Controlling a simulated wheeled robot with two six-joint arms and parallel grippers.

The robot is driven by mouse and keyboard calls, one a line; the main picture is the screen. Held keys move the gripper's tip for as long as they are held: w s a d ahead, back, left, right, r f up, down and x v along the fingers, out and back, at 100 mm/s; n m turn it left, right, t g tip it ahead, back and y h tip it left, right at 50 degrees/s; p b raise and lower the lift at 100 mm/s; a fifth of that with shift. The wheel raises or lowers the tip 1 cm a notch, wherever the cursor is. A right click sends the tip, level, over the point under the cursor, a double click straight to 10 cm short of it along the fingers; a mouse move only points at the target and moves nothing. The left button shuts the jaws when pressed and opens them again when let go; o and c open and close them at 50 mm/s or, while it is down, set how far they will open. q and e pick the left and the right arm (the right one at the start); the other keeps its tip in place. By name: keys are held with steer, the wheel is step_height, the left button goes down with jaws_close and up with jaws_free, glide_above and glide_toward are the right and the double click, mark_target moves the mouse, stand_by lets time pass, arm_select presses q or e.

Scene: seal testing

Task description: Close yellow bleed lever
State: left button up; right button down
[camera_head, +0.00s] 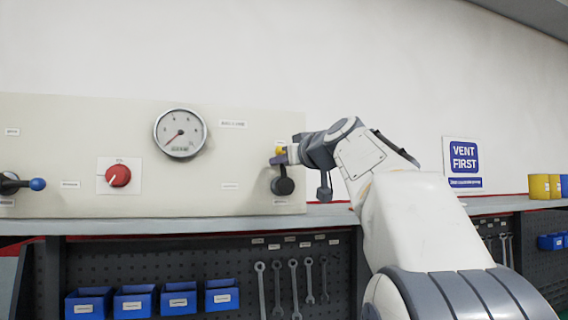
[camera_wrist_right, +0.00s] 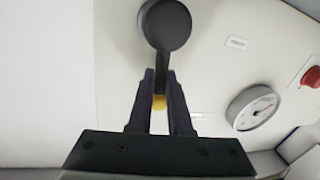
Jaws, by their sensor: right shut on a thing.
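The bleed lever has a yellow tip (camera_head: 279,150) that points up above its dark round hub (camera_head: 283,186), at the right end of the panel in the head view. My right gripper (camera_head: 281,160) reaches in from the right and is shut on the lever just below its tip. In the right wrist view the lever's dark stem runs from the hub (camera_wrist_right: 166,24) between the fingers (camera_wrist_right: 161,84), with the yellow tip (camera_wrist_right: 159,103) behind them. The fingers hide part of the lever. My left gripper is out of view.
The pale panel (camera_head: 235,165) carries a pressure gauge (camera_head: 180,133), a red knob (camera_head: 118,176) and a blue-tipped lever (camera_head: 37,184). A shelf edge (camera_head: 200,226) runs below it, above blue bins and hanging wrenches. Yellow containers (camera_head: 540,187) stand at the far right.

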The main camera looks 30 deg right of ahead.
mark_target(254, 189)
steer(key=a+n, duration=0.1)
steer(key=a+n+b, duration=0.1)
steer(key=n, duration=0.1)
steer(key=shift+w, duration=0.15)
steer(key=n, duration=0.1)
steer(key=a+f+n+b, duration=0.1)
steer(key=n, duration=0.1)
steer(key=a+n+g+h, duration=0.1)
steer(key=shift+w+f+b, duration=0.2)
steer(key=shift+w+b, duration=0.05)
steer(key=shift+b, duration=0.1)
steer(key=f+n, duration=0.1)
steer(key=n, duration=0.1)
steer(key=a+f+n+b, duration=0.1)
steer(key=n, duration=0.1)
steer(key=shift+w+g+h, duration=0.15)
steer(key=shift+g+h, duration=0.25)
steer(key=shift+a+f+n+h+b, duration=0.2)
steer(key=shift+f+n+h+b, duration=0.3)
steer(key=shift+f+n, duration=0.5)
steer(key=shift+w+f+n, duration=0.1)
steer(key=shift+f+n, duration=0.05)
steer(key=shift+n, duration=0.55)
steer(key=shift+f, duration=0.1)
steer(key=c, duration=0.8)
jaws_free()
steer(key=shift+c, duration=0.2)
steer(key=shift+a, duration=0.15)
